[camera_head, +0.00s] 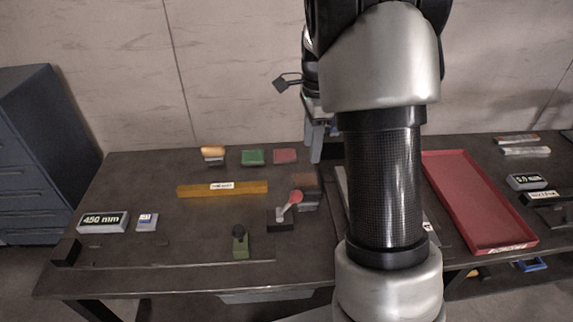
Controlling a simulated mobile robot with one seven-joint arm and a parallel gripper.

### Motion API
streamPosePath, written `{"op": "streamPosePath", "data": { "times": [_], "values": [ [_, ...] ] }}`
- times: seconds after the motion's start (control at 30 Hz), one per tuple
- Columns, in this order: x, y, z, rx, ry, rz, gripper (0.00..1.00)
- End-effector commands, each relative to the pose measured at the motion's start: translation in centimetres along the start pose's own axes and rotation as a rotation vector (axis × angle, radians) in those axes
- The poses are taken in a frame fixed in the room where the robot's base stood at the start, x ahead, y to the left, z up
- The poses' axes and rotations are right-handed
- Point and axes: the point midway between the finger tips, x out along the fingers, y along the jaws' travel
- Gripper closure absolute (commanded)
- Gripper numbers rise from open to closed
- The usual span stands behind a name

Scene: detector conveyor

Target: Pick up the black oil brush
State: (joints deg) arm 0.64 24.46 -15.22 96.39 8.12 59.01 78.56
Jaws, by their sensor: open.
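I cannot make out the black oil brush for sure. One dark item is a small black block (280,221) with a red-tipped grey lever, on the table right of centre-left. Another is a green block with a black knob (239,243) in front of it. My gripper (316,150) hangs over the back part of the table, fingers pointing down, open, with nothing seen between the fingers. It is partly hidden by my arm, which also covers the middle of the table.
The dark table (150,240) holds a yellow bar (222,188), a 450 mm display (103,223) and several small coloured blocks at the back, one green (253,157). A red tray (472,198) lies right of my arm. A blue-grey cabinet (45,150) stands left.

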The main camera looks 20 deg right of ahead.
Motion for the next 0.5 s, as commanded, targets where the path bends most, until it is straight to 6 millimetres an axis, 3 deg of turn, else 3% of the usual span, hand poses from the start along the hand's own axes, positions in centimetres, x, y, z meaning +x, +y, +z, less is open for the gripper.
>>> {"op": "streamPosePath", "data": {
  "times": [0.27,0.5],
  "values": [
    [4.1,-0.7,-0.7,0.079,0.012,0.026,0.55],
    [9.4,-0.6,-0.7,0.079,0.011,0.026,0.55]
  ]
}}
